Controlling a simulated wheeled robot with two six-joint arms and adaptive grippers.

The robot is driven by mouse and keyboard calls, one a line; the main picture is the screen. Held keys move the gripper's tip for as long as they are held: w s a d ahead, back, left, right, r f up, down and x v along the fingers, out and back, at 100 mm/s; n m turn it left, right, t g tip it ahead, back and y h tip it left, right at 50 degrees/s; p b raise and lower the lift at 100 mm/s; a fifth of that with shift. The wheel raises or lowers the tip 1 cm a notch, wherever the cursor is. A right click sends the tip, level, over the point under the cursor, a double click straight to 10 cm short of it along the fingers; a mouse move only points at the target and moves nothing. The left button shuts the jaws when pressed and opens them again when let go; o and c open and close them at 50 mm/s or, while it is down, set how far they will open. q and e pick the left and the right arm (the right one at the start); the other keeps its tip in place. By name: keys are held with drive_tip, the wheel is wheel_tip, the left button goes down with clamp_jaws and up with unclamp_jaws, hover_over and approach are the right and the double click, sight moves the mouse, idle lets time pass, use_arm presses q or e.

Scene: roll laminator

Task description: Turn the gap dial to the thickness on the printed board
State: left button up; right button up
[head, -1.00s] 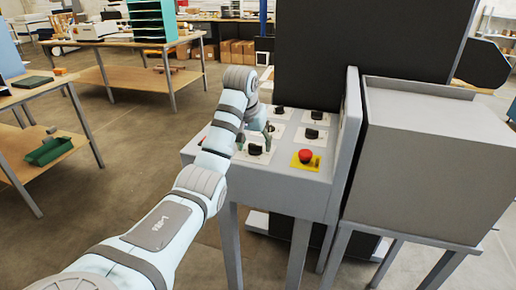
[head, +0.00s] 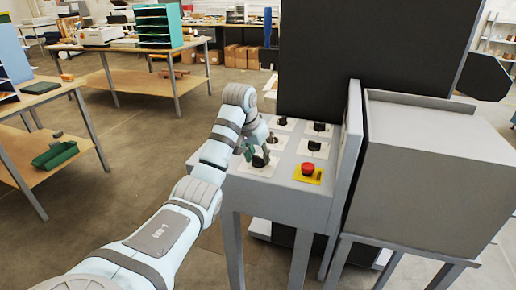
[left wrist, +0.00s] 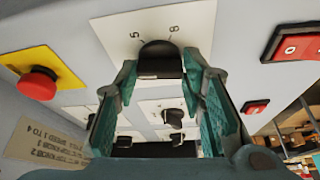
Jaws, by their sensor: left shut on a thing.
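The control panel (head: 285,180) carries several black dials on white plates. My left gripper (head: 256,153) is at the front-left dial (head: 261,161) in the head view. In the left wrist view its two teal fingers (left wrist: 159,72) are shut on the sides of this black dial (left wrist: 160,58). The dial's white plate (left wrist: 115,32) shows upside-down digits, seemingly a 5 and an 8 or 6. The dial's pointer is hard to read. A beige printed board (left wrist: 45,140) shows upside down at the lower left, with lines about knobs and speed, only partly legible. My right gripper is not in view.
A red emergency button (head: 308,169) on a yellow plate (left wrist: 42,57) sits right of the held dial in the head view. Other dials (head: 314,147) stand close behind. Red switches (left wrist: 298,43) are beside the plate. A grey upright wall (head: 349,150) bounds the panel's right.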

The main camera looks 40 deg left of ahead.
use_arm(q)
drive_tip(key=m+p, duration=0.1)
drive_tip(key=p, duration=0.1)
drive_tip(key=m+h+p, duration=0.1)
drive_tip(key=m+p, duration=0.1)
drive_tip(key=p, duration=0.1)
drive_tip(key=m+h+p, duration=0.1)
drive_tip(key=m+p, duration=0.1)
drive_tip(key=p, duration=0.1)
drive_tip(key=shift+a+r, duration=0.2)
drive_tip(key=shift+r, duration=0.1)
drive_tip(key=shift+f+m+p, duration=0.1)
drive_tip(key=shift+m+p, duration=0.4)
drive_tip(key=shift+a+f+m+g+h, duration=0.1)
drive_tip(key=shift+f+m+g+h, duration=0.15)
drive_tip(key=shift+m+h, duration=0.4)
drive_tip(key=shift+w+m+g+h+b, duration=0.1)
drive_tip(key=shift+m+g+h+b, duration=0.15)
drive_tip(key=shift+m+b, duration=0.7)
drive_tip(key=shift+m+p, duration=0.3)
drive_tip(key=shift+m, duration=0.2)
drive_tip(key=o, duration=1.1)
drive_tip(key=shift+o, duration=0.2)
